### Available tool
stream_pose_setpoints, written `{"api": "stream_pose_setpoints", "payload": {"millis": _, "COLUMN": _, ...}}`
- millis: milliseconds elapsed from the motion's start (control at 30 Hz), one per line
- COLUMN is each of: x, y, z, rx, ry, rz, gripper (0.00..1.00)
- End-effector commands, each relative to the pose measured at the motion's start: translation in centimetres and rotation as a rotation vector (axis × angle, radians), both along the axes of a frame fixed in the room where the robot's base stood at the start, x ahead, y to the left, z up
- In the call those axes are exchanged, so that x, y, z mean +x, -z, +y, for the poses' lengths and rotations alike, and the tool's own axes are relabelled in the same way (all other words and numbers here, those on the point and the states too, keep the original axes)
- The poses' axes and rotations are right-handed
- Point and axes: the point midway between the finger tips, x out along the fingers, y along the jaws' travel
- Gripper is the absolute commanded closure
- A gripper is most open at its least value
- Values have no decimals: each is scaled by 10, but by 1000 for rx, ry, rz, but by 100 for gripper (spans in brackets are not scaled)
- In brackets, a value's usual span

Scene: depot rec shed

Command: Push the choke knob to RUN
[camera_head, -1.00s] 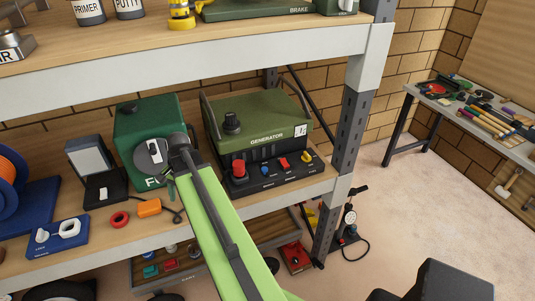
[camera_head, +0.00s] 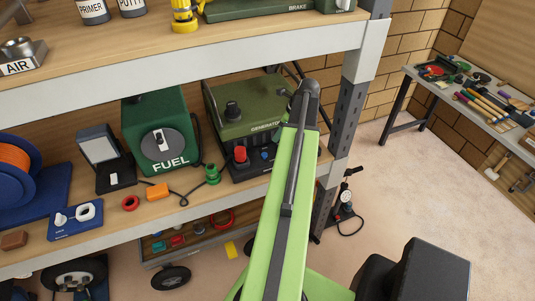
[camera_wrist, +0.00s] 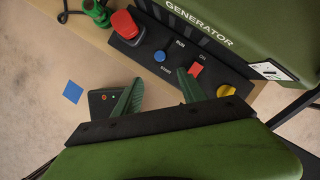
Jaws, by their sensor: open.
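The green generator (camera_head: 235,112) stands on the middle shelf in the head view. Its black front panel carries a large red knob (camera_wrist: 125,24), a blue button (camera_wrist: 160,56) marked START, a red switch (camera_wrist: 196,70) and a yellow knob (camera_wrist: 225,91). RUN is printed between the red knob and the switch; I see no readable choke label, so I cannot tell which control it names. My gripper (camera_wrist: 160,76) is open and empty, in front of the panel. Its right finger overlaps the switch in the picture; contact is unclear. My arm hides the panel's right part in the head view.
A green fuel can (camera_head: 158,128) and a green fitting (camera_head: 211,173) are left of the generator. A shelf post (camera_head: 350,110) rises on the right. The upper shelf (camera_head: 200,68) overhangs. Open floor (camera_head: 420,190) lies to the right.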

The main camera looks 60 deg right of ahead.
Motion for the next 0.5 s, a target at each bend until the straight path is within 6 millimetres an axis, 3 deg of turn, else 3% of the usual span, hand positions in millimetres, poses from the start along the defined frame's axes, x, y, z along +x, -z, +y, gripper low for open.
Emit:
{"api": "stream_pose_setpoints", "payload": {"millis": 33, "x": 4, "y": 17, "z": 0, "rx": 0, "ry": -1, "rz": 0, "gripper": 51}}
{"api": "stream_pose_setpoints", "payload": {"millis": 500, "x": 43, "y": 115, "z": 6, "rx": 0, "ry": -3, "rz": 1, "gripper": 51}}
